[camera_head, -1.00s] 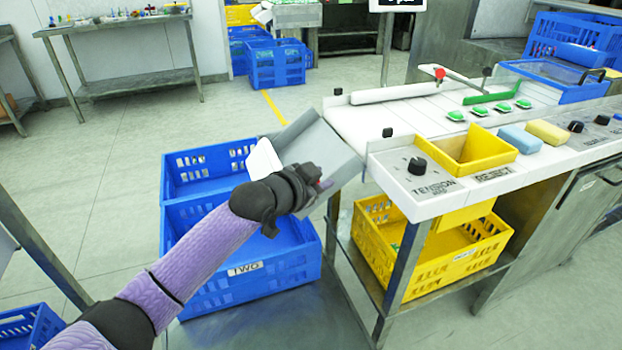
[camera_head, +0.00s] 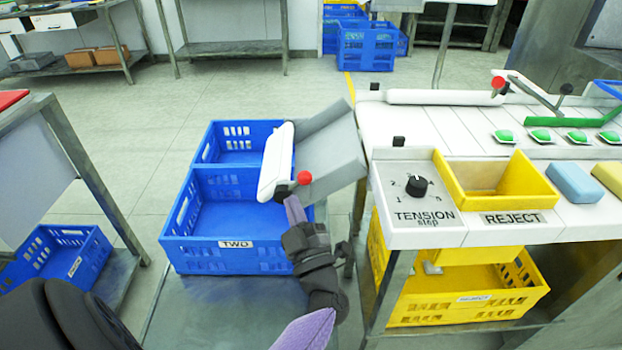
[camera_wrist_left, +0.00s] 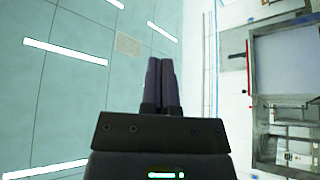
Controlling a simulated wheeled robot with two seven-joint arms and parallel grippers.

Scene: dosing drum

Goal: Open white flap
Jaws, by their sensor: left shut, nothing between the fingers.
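The white flap (camera_head: 276,160) stands tilted at the left, lower end of the grey chute (camera_head: 330,155), above the blue crate marked TWO (camera_head: 222,258). A red knob (camera_head: 304,177) on a dark lever is at its lower right. My left gripper (camera_head: 293,207) points up from below, its fingertips just under the knob and the flap's lower edge. I cannot tell whether they touch. Its fingers are shut and empty; they also show together in the left wrist view (camera_wrist_left: 160,80), which does not show the flap. My right gripper is not in view.
Another blue crate (camera_head: 240,137) stands behind crate TWO. The white bench with the TENSION dial (camera_head: 416,186) and yellow REJECT bin (camera_head: 495,184) is close on the right. A yellow crate (camera_head: 470,300) sits under it. Open floor (camera_head: 140,170) lies to the left.

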